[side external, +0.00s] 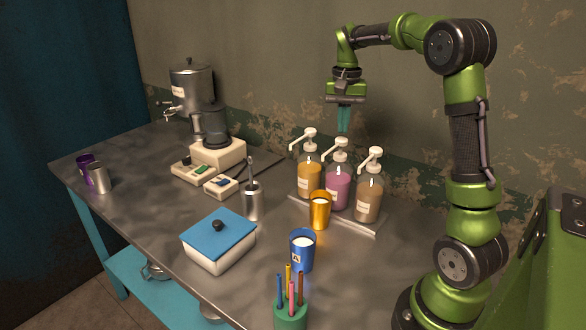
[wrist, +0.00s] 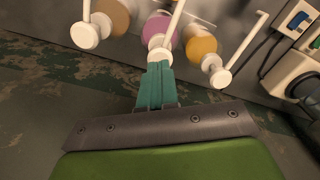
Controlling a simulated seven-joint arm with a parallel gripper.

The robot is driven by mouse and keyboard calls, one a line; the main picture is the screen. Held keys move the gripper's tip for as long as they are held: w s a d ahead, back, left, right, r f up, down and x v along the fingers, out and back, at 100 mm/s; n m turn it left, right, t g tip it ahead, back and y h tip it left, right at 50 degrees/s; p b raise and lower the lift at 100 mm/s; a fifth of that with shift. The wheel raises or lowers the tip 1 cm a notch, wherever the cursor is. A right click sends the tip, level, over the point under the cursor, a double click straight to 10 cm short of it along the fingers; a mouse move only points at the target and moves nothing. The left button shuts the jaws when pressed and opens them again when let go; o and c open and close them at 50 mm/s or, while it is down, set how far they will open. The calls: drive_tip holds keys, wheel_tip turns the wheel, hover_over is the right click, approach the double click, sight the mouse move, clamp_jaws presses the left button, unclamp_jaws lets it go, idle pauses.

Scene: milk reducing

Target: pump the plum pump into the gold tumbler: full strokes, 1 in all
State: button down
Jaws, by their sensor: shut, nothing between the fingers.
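The plum pump (side external: 338,190) is a clear bottle of purple liquid with a white pump head, standing between two other pump bottles on a tray. The wrist view shows its white pump head (wrist: 158,50) just past my fingertips. The gold tumbler (side external: 319,211) stands in front of the bottles, with something pale inside. My gripper (side external: 344,130) has teal fingers shut with nothing between them. It points down above the plum pump, and a gap shows between fingertips and pump head in the side view. My gripper shows in the wrist view too (wrist: 156,80).
An amber pump (side external: 309,178) and a brown pump (side external: 368,200) flank the plum one closely. A blue cup (side external: 302,251), a steel cup with a utensil (side external: 252,201), a blue-lidded box (side external: 218,242) and a green pen holder (side external: 291,315) stand in front and left.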

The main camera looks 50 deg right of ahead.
sight(342, 138)
drive_tip(key=shift+f, duration=0.1)
drive_tip(key=shift+f, duration=1.55)
drive_tip(key=shift+r, duration=1.65)
drive_tip(key=shift+r, duration=3)
